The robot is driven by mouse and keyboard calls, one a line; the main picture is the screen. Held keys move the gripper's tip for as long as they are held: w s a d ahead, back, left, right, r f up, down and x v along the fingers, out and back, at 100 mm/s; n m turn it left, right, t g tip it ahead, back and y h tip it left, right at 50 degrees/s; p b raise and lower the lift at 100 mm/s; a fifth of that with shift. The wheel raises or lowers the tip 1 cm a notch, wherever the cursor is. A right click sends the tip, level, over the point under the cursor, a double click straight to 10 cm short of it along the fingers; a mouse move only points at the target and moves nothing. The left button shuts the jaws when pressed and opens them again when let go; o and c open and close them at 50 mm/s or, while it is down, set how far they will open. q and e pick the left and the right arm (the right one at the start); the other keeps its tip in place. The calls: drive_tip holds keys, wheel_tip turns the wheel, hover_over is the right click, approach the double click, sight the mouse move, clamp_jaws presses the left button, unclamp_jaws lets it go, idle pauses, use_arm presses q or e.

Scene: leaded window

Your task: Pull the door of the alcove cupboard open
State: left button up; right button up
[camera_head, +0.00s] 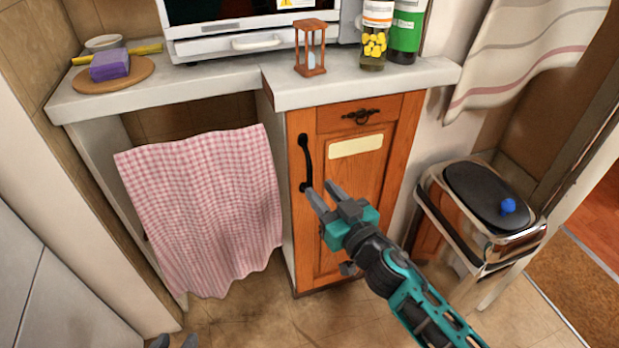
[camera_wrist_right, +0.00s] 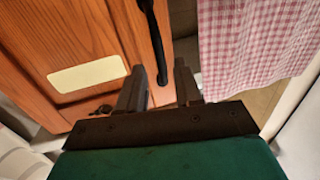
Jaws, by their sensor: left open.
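The orange wooden cupboard door (camera_head: 345,210) stands under the worktop and looks closed. It has a black bar handle (camera_head: 305,165) on its left edge and a cream label. My right gripper (camera_head: 319,190) is at the handle's lower end, with its fingers apart. In the right wrist view the lower part of the handle (camera_wrist_right: 155,45) comes down between the two fingertips (camera_wrist_right: 160,85). I cannot tell whether either finger touches it. My left gripper (camera_head: 175,341) barely shows at the bottom edge, fingertips only, away from the door.
A pink checked cloth (camera_head: 205,210) hangs left of the cupboard. A chrome bin (camera_head: 480,215) with a dark lid stands to the right. An hourglass (camera_head: 310,48) and two bottles stand on the worktop (camera_head: 360,85) above. The floor before the door is clear.

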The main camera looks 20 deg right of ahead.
sight(311, 180)
drive_tip(key=x, duration=0.5)
drive_tip(key=shift+w+a, duration=0.1)
drive_tip(key=shift+w, duration=0.25)
clamp_jaws()
idle(0.3)
